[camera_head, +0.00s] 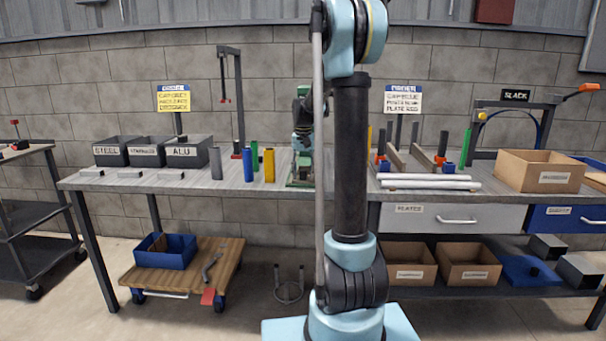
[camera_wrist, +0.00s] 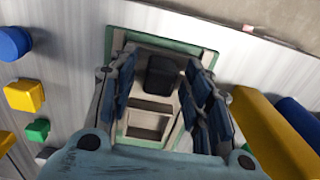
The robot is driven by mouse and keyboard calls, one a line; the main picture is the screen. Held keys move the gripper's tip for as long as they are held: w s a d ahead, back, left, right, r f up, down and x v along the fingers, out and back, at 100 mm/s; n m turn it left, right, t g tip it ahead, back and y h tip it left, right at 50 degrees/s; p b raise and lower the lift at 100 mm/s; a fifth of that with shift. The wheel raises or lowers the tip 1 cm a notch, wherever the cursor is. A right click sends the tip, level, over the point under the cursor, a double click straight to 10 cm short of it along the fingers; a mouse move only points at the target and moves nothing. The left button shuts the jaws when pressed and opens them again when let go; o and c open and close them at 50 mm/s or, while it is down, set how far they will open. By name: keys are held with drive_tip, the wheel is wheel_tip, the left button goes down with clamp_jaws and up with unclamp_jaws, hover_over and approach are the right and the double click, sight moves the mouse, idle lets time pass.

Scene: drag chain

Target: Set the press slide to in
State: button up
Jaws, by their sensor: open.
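The press (camera_head: 301,183) stands on the workbench, a green-framed device mostly hidden behind my arm in the head view. In the wrist view its green base frame (camera_wrist: 117,42) surrounds a grey slide part (camera_wrist: 150,105) with a square recess and a black block (camera_wrist: 161,76). I cannot tell from these frames whether the slide is in or out. My gripper (camera_wrist: 161,82) is open above the press, with one blue-padded finger on each side of the black block. No contact with the block is visible. In the head view my gripper is small and partly covered by my arm.
Blue (camera_head: 247,164), green and yellow (camera_head: 269,165) upright pieces stand left of the press. Grey bins (camera_head: 188,151) are farther left. Racks and white rods (camera_head: 430,185) lie to the right, with a cardboard box (camera_head: 540,171) beyond.

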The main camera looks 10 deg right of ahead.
drive_tip(key=shift+c, duration=0.6)
clamp_jaws()
drive_tip(key=w+d, duration=0.1)
drive_tip(key=w, duration=0.7)
drive_tip(key=w+d, duration=0.1)
drive_tip(key=w, duration=0.3)
drive_tip(key=shift+d, duration=0.35)
drive_tip(key=shift+o, duration=0.6)
unclamp_jaws()
drive_tip(key=shift+r, duration=0.1)
wheel_tip(320, 180, up, 12)
drive_tip(key=shift+f, duration=0.2)
